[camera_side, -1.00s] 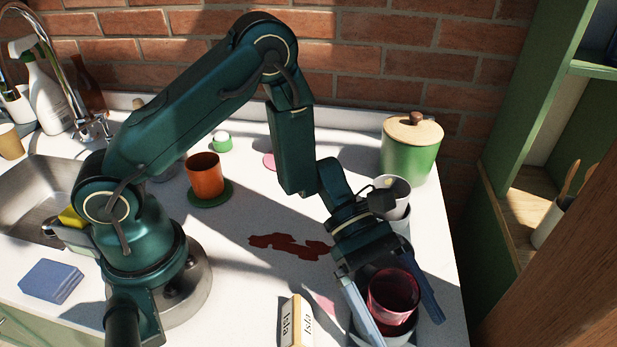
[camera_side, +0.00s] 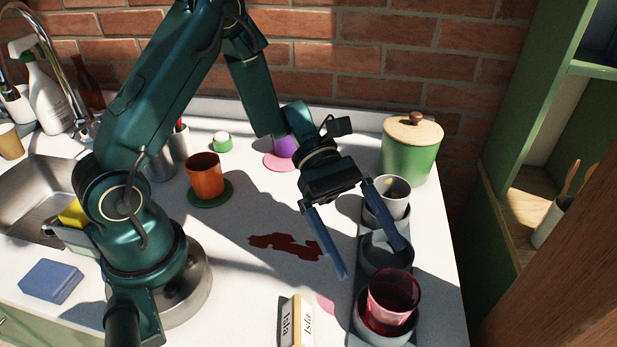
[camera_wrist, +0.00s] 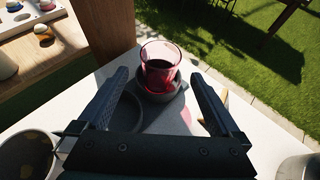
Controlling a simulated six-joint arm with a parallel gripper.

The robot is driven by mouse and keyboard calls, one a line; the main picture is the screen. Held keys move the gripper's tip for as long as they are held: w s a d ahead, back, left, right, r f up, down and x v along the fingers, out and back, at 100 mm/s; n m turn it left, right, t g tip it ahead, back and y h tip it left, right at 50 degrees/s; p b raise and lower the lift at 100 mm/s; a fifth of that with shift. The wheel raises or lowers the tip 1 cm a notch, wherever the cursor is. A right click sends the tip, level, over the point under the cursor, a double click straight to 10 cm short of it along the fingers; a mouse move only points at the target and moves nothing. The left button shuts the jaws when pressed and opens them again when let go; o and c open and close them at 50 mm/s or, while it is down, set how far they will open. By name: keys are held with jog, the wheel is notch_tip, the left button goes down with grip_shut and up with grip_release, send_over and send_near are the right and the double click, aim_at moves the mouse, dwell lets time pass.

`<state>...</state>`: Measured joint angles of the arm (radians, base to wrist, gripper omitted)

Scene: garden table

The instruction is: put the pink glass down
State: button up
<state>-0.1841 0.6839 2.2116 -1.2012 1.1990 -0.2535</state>
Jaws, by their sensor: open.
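The pink glass (camera_side: 393,296) stands upright in the front round holder of a dark grey rack (camera_side: 356,322) at the right of the counter. It also shows in the wrist view (camera_wrist: 160,68), with dark contents visible inside. My gripper (camera_side: 374,264) is open and empty, apart from the glass, above and behind it in the side view. In the wrist view the open fingers (camera_wrist: 160,98) are spread to either side, with the glass beyond them. The middle holder (camera_side: 384,252) of the rack is empty. The rear holder has a grey-white cup (camera_side: 393,194) in it.
A name card (camera_side: 296,322) stands left of the glass. A dark red spill (camera_side: 290,246) lies on the counter. An orange cup (camera_side: 205,178) stands on a green coaster. A purple cup (camera_side: 285,146) is on a pink coaster. A lidded green pot (camera_side: 411,152) is at the back right.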

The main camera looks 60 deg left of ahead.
jog(key=shift+a+r, duration=0.3)
jog(key=shift+a, duration=0.35)
jog(key=s+a+r+m+t+y, duration=0.6)
jog(key=m+y, duration=0.6)
jog(key=m, duration=0.5)
jog(key=s+a+r, duration=0.2)
jog(key=s+a, duration=0.1)
jog(key=a, duration=0.1)
jog(key=shift+a+t+y, duration=0.2)
jog(key=shift+t+y, duration=0.2)
